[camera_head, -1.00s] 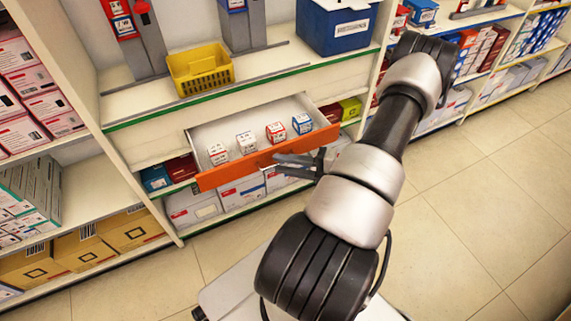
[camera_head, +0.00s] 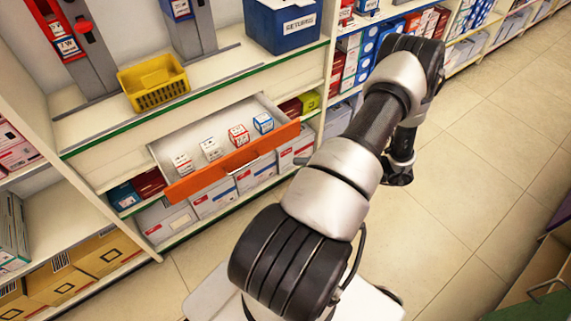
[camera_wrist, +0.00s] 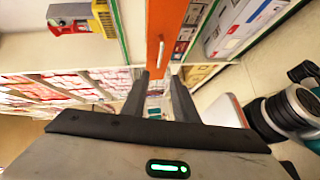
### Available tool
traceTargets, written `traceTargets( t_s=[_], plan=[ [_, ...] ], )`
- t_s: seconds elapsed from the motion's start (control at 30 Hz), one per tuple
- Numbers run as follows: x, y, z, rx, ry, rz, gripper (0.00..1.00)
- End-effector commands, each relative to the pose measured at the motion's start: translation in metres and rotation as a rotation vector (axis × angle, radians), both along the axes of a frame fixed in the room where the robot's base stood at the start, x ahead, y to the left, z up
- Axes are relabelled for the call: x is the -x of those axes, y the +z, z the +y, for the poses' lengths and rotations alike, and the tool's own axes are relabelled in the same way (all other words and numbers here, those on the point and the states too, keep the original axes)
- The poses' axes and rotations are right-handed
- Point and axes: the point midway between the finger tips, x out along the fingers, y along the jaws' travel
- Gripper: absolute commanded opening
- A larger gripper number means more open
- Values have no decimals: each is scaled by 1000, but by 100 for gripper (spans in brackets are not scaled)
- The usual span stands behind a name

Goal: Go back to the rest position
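My gripper (camera_wrist: 159,82) shows in the wrist view with its two dark fingers apart and nothing visible between them. It points toward the shelving, with the orange drawer front and its handle ahead of it. In the head view my arm reaches up and right, and the gripper is mostly hidden behind it. The open drawer (camera_head: 232,164) has an orange front and stands left of my arm. Several small boxes lie in a row in it, among them a red-and-white box (camera_head: 239,134) and a blue-and-white box (camera_head: 263,122).
A yellow basket (camera_head: 153,82) and a blue returns bin (camera_head: 287,24) stand on the shelf above the drawer. Cartons fill the lower shelves. Tiled floor (camera_head: 470,170) is open at the right. A brown and green unit (camera_head: 540,275) stands at the lower right.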

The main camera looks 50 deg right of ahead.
Motion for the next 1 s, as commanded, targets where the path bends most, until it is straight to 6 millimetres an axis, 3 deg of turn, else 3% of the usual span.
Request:
traceTargets(
  t_s=[0.2,0.8,0.9,1.0],
  plan=[
    [14,2,-8,-1,0,1,26],
    [14,3,-9,1,1,-1,26],
    [5,10,-7,40,37,-7,26],
    [-20,31,2,169,153,-31,26]
  ],
)
